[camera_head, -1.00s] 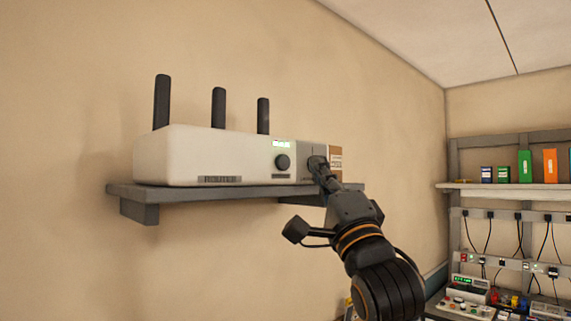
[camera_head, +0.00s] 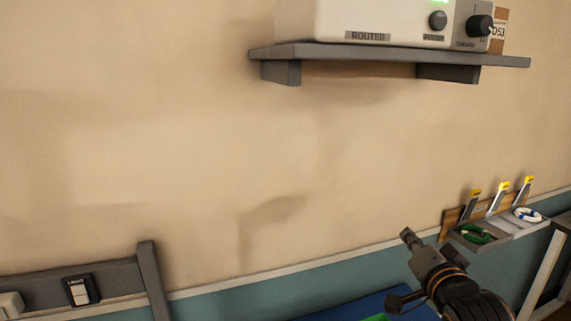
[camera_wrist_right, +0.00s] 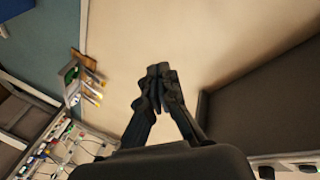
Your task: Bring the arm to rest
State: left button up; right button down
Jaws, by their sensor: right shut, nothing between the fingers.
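My right gripper (camera_head: 408,235) is low in the head view, in front of the wall and well below the shelf. It is apart from the router and touches nothing that I can see. In the right wrist view the fingers (camera_wrist_right: 158,72) are shut together with nothing between them. The white router (camera_head: 350,22) stands on the grey wall shelf (camera_head: 385,55), with its top cut off. My left gripper is not in view.
A holder with cable coils and yellow-topped items (camera_head: 490,225) is on the wall right of my gripper, and also shows in the right wrist view (camera_wrist_right: 84,78). A grey frame with a switch (camera_head: 82,290) is at lower left. The wall between is clear.

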jog(key=s+a+f+n+g, duration=0.1)
jog(key=s+f+n+g, duration=0.15)
jog(key=s+f, duration=0.5)
jog(key=s+a+f+n+g, duration=0.15)
jog(key=s+f+g, duration=0.3)
jog(key=f, duration=0.65)
jog(key=s+f+n+g, duration=0.2)
jog(key=s+f+n, duration=0.1)
jog(key=s+f, duration=0.5)
jog(key=s+a+f+n+g, duration=0.2)
jog(key=s+f+n+g, duration=0.15)
jog(key=s+f, duration=0.7)
notch_tip(320, 180, down, 27)
jog(key=s+g+b, duration=0.2)
jog(key=b, duration=0.4)
jog(key=s+d+f+b, duration=0.1)
jog(key=s+f+b, duration=0.1)
jog(key=s+f, duration=0.3)
jog(key=s+d+f+b, duration=0.1)
jog(key=s+f+b, duration=0.1)
jog(key=s+f, duration=0.4)
jog(key=s+d+f+g+b, duration=0.1)
jog(key=s+f, duration=0.4)
jog(key=f, duration=0.8)
jog(key=shift+s+d+f+y+b, duration=0.15)
jog(key=shift+s+f+y+b, duration=0.2)
jog(key=shift+b, duration=0.4)
